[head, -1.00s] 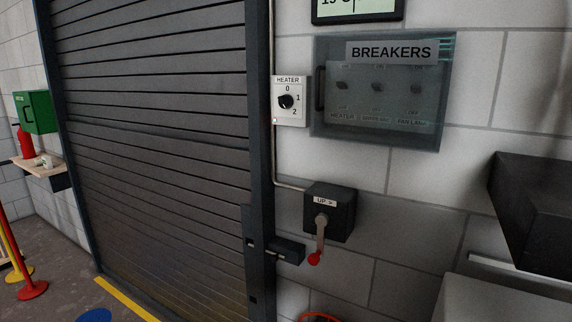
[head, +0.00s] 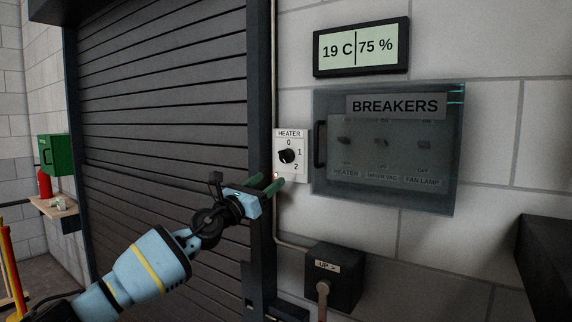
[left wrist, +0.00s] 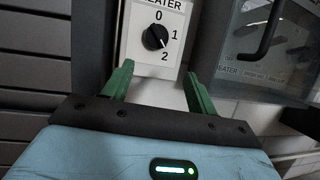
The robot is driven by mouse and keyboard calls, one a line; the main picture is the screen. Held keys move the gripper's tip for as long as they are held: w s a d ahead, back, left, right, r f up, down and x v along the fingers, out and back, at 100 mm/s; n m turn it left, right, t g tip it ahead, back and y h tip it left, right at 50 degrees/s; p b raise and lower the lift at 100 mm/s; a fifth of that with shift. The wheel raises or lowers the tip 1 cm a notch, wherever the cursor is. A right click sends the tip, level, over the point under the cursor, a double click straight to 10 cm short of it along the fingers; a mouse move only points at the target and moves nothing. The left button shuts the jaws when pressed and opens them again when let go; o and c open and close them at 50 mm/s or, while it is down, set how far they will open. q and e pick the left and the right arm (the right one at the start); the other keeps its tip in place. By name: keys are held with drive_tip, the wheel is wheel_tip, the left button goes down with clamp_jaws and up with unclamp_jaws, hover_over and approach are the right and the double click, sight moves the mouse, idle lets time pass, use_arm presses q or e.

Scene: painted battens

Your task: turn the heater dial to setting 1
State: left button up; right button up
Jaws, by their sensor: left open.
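The heater dial (head: 287,157) is a black round knob on a white wall plate marked 0, 1 and 2. It also shows in the left wrist view (left wrist: 155,37), with a pale mark at its lower right side; I cannot tell exactly which number it points to. My left gripper (head: 266,183) has green fingers and is open and empty, just below and left of the dial. In the left wrist view its fingertips (left wrist: 158,70) are spread below the dial, apart from it. My right gripper is not in view.
A glassy breaker box (head: 385,150) with a dark handle stands right of the dial. A display (head: 361,47) reading 19 C and 75 % hangs above. The shutter (head: 165,100) and its dark frame are left. A dark UP box (head: 333,278) sits below.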

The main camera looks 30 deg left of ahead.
sight(282, 159)
use_arm(q)
drive_tip(key=shift+m, duration=0.3)
drive_tip(key=w+r, duration=0.1)
drive_tip(key=w+r+b, duration=0.1)
drive_tip(key=w, duration=0.1)
drive_tip(key=w+r+b, duration=0.1)
drive_tip(key=w, duration=0.1)
drive_tip(key=shift+w+d+r, duration=0.2)
drive_tip(key=shift+d+r, duration=0.05)
drive_tip(key=shift+r, duration=0.05)
drive_tip(key=shift+w+d+r, duration=0.1)
drive_tip(key=shift+w+r, duration=0.25)
drive_tip(key=shift+w, duration=0.2)
drive_tip(key=shift+w+d+r+b, duration=0.1)
drive_tip(key=shift+w+r+b, duration=0.1)
drive_tip(key=shift+r+b, duration=0.1)
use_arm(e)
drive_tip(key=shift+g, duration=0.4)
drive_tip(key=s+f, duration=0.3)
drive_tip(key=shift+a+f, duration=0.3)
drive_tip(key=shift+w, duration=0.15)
